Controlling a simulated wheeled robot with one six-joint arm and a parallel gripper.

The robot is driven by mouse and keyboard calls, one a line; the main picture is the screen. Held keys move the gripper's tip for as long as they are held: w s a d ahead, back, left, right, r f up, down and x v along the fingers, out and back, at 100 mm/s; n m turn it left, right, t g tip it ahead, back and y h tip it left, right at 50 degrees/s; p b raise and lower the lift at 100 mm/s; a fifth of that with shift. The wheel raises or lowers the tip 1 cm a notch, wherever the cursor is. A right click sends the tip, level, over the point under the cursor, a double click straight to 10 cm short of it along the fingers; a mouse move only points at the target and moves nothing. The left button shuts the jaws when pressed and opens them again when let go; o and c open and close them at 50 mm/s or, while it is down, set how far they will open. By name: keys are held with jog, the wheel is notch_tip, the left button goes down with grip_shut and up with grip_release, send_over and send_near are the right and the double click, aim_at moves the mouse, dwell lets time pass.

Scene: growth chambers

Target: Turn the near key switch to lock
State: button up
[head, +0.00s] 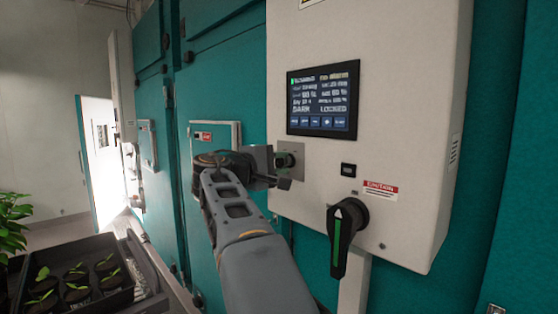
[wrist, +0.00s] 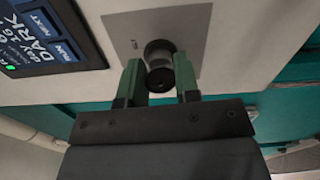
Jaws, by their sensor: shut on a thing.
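In the wrist view the key switch (wrist: 160,62) is a dark round knob standing out from the plate, between the two green fingers. My gripper (wrist: 161,82) is shut on it, one finger on each side. In the head view my gripper (head: 275,173) reaches the switch from the left, and my arm hides part of it. The lock marking and the knob's turn angle are too small to tell.
The screen (head: 323,99) shows the word LOCKED. A black rotary handle with a green stripe (head: 342,236) juts out below right, under a caution label (head: 380,190). A tray of seedlings (head: 75,262) stands lower left. Teal chamber doors (head: 225,80) line the wall.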

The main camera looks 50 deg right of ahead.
jog(key=n+p, duration=0.2)
jog(key=n, duration=0.2)
jog(key=shift+r+n, duration=0.1)
jog(key=shift+n, duration=0.6)
jog(key=o, duration=0.9)
jog(key=a+b, duration=0.1)
jog(key=a, duration=0.3)
jog(key=a+b, duration=0.1)
jog(key=a, duration=0.4)
jog(key=w+a+b, duration=0.1)
jog(key=a, duration=0.3)
jog(key=shift+a, duration=0.4)
